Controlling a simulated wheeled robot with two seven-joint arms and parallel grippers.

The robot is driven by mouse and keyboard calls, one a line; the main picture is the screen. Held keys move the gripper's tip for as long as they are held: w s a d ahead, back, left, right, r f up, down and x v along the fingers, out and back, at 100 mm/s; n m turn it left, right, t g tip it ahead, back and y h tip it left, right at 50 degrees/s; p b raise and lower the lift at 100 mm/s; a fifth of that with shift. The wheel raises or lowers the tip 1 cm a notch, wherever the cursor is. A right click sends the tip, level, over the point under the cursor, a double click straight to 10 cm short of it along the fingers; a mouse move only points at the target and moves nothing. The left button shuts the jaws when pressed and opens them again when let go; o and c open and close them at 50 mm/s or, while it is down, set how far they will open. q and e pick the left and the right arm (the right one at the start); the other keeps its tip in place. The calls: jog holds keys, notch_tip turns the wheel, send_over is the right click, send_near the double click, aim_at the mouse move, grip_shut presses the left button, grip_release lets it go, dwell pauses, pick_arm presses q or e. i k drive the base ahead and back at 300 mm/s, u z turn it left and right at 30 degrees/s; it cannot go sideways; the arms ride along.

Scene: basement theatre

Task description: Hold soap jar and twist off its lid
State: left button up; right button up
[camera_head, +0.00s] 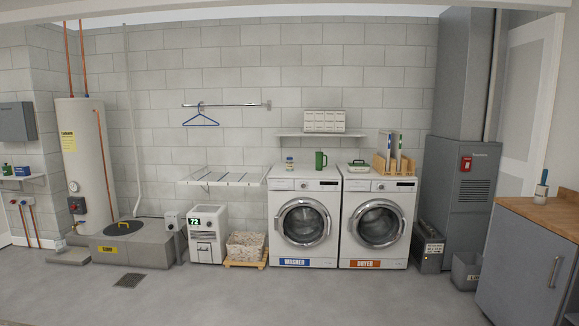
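A small jar (289,166) with a darker top stands upright at the back left of the washer (303,184). It may be the soap jar, but it is too small to read a label or tell the lid's state. A green mug-like container with a handle (320,160) stands to its right on the same washer top. A small blue-and-white container (541,190) stands on the wooden counter at the far right. Neither of my grippers shows in the head view.
The dryer (379,227) stands right of the washer, with a wooden rack (394,164) on top. A shelf (320,135) hangs above the washer. A dehumidifier-like unit (207,235) and a basket (246,246) stand left of it. The floor (300,295) in front is clear.

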aim_at(290, 164)
jog(key=i, duration=2.55)
jog(key=z, duration=0.2)
jog(key=i, duration=2.2)
jog(key=z, duration=0.05)
